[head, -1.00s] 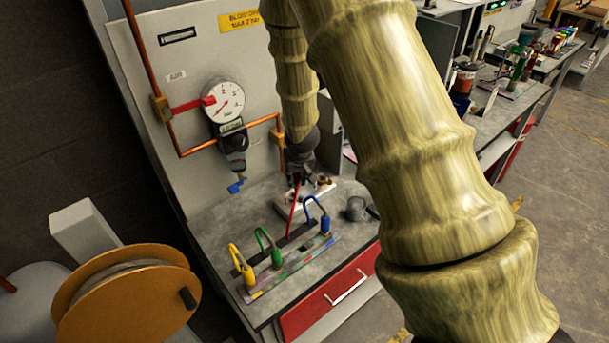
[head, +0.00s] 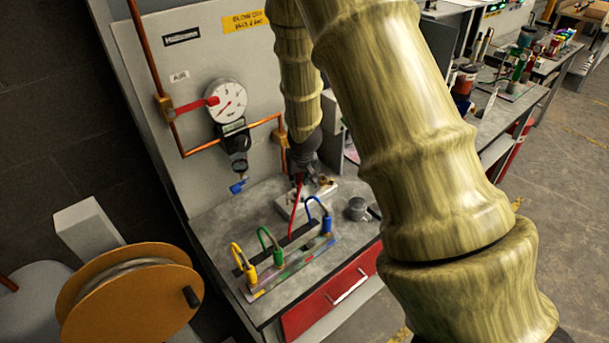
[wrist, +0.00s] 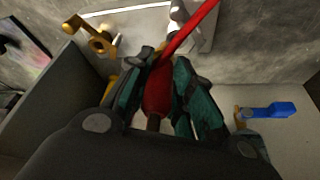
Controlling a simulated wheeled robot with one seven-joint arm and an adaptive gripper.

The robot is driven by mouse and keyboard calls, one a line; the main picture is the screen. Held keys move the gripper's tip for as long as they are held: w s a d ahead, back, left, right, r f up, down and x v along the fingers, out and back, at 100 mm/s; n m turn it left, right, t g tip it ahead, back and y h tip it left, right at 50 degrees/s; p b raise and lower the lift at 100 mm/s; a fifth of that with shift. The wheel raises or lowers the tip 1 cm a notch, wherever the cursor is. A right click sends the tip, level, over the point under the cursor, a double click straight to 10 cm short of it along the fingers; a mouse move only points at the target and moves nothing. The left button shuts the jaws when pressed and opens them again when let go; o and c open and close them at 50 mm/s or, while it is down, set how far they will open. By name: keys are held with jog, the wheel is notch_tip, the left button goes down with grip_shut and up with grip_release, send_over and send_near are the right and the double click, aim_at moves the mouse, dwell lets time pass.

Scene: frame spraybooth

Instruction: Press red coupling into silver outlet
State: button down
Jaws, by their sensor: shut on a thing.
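My gripper (wrist: 158,78) has dark teal fingers shut on the red coupling (wrist: 157,92). A red hose (wrist: 192,30) runs up and right from it in the wrist view. In the head view, my gripper (head: 298,178) is over the bench near a pale plate (head: 318,199), with the red hose (head: 297,205) hanging below it. Brass fittings (wrist: 96,38) stand on the plate. A silvery piece (wrist: 178,12) shows beside the hose in the wrist view; I cannot tell whether it is the silver outlet. The coupling's front end is hidden between the fingers.
A rack (head: 290,266) with yellow, green and blue hose ends stands at the bench front. A gauge (head: 227,102) hangs on the back panel, with a blue-handled valve (head: 238,186) below it. A grey round item (head: 357,208) sits right of the plate. An orange reel (head: 125,305) is at lower left.

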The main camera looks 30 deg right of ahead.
jog(key=shift+a+r, duration=0.2)
jog(key=shift+a, duration=1.3)
jog(key=shift+s+d+f, duration=0.1)
jog(key=shift+d+f, duration=0.2)
jog(key=shift+d, duration=0.4)
jog(key=shift+d+f, duration=0.3)
jog(key=shift+d, duration=0.4)
jog(key=shift+a+r, duration=0.75)
jog(key=shift+a, duration=0.35)
jog(key=shift+d+f, duration=0.2)
jog(key=shift+d, duration=0.3)
jog(key=shift+d+f, duration=0.15)
jog(key=shift+d, duration=0.3)
jog(key=shift+a+r+h, duration=0.15)
jog(key=shift+a+h, duration=0.15)
jog(key=shift+a, duration=0.85)
jog(key=shift+d, duration=0.3)
jog(key=shift+d, duration=0.1)
jog(key=shift+d, duration=0.25)
